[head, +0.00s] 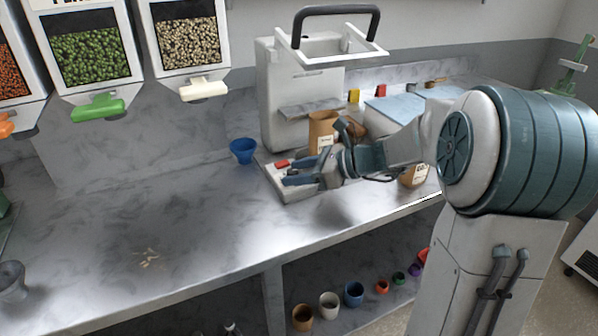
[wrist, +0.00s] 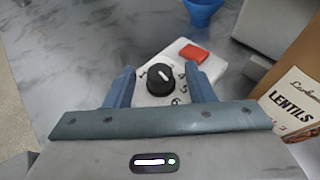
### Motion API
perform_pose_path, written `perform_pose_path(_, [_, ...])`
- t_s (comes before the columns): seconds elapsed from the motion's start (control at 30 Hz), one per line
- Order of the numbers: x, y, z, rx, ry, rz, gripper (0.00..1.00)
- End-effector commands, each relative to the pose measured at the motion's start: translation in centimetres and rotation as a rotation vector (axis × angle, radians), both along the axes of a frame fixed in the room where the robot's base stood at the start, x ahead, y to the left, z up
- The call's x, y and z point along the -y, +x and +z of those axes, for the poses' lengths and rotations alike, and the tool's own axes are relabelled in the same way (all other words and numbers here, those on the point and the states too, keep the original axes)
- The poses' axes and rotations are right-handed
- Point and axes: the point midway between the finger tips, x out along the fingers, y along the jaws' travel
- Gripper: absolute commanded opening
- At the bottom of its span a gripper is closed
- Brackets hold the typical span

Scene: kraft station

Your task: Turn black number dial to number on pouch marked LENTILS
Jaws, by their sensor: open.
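The black number dial (wrist: 160,79) sits on a white panel (wrist: 178,52) with printed numbers around it; a 5 and a 6 show on its near side. A short white mark shows on the dial's top; I cannot tell which number it points to. My gripper (wrist: 159,68) is open, with one blue finger on each side of the dial; contact is unclear. In the head view, my gripper (head: 288,179) is over the panel (head: 292,194) and the dial is hidden. The brown pouch marked LENTILS (wrist: 291,103) stands at the right; no number on it is readable.
A red button (wrist: 194,53) is on the panel behind the dial. A blue cup (head: 242,151) stands behind left. A white machine (head: 295,85) with a black handle is behind. Another labelled brown pouch (head: 413,177) stands right. The counter's left part is mostly clear.

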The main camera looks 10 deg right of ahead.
Motion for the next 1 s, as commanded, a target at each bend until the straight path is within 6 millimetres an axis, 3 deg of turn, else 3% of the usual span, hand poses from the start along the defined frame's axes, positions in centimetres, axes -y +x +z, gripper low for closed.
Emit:
perform_pose_path(0.03, [0.00,0.00,0.01,0.000,0.000,0.000,0.44])
perform_pose_path(0.17, [0.00,-0.01,0.01,0.000,0.000,0.000,0.08])
perform_pose_path(0.2, [0.01,-0.02,0.02,0.000,0.000,0.000,0.06])
perform_pose_path(0.47, [0.01,0.16,0.41,-0.001,0.001,0.048,0.06])
perform_pose_path(1.0, [0.11,0.63,0.39,0.000,0.001,0.391,0.06])
